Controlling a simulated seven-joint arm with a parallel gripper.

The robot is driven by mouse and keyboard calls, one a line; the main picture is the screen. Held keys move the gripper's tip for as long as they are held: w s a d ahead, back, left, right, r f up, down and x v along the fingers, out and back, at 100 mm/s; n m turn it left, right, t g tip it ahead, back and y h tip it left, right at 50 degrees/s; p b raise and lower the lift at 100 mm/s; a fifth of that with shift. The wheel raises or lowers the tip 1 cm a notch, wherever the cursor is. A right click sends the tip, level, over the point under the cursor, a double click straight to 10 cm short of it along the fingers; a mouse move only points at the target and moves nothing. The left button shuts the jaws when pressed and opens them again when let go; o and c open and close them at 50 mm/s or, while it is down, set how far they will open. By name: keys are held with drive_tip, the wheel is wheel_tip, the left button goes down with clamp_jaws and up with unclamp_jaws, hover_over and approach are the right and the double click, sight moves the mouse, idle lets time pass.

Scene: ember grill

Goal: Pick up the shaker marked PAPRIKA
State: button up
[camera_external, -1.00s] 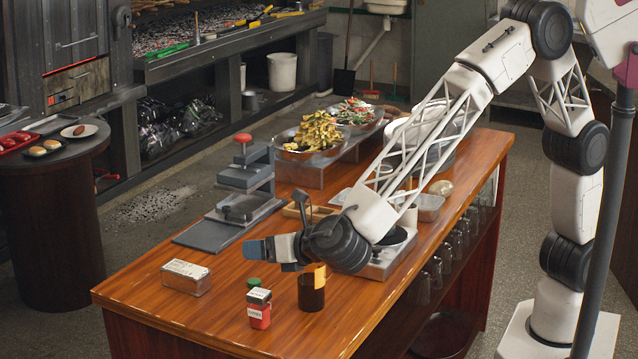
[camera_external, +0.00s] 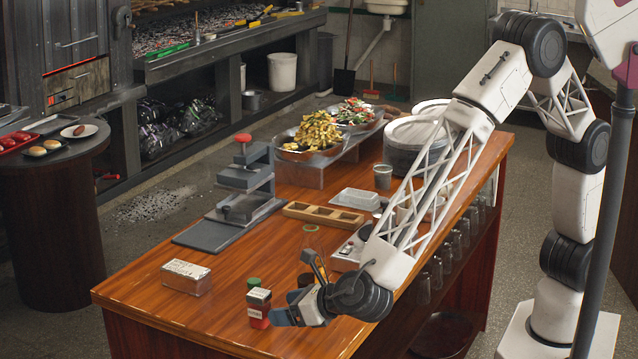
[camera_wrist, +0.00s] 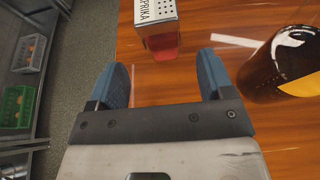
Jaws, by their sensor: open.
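The shaker marked PAPRIKA (camera_wrist: 157,28) has a white labelled top with dark holes and a red body, and stands upright on the wooden counter. In the external view, the red shaker (camera_external: 258,313) stands near the counter's front edge. My gripper (camera_wrist: 163,66) is open and empty. In the wrist view, the shaker is just beyond the fingertips, roughly centred between them. In the external view, my gripper (camera_external: 283,317) is low, just right of the shaker; contact cannot be told.
A green-capped container (camera_external: 254,283) stands behind the shaker. A dark bottle with a yellow label (camera_wrist: 285,68) is close to the right finger. A clear box with a white label (camera_external: 186,276) is to the left.

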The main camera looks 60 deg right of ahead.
sight(260, 310)
drive_tip(key=shift+x, duration=1.15)
drive_tip(key=shift+x, duration=2.55)
drive_tip(key=shift+d, duration=0.1)
drive_tip(key=c, duration=1.1)
drive_tip(key=shift+o, duration=0.2)
drive_tip(key=shift+r, duration=0.1)
drive_tip(key=shift+r, duration=4.9)
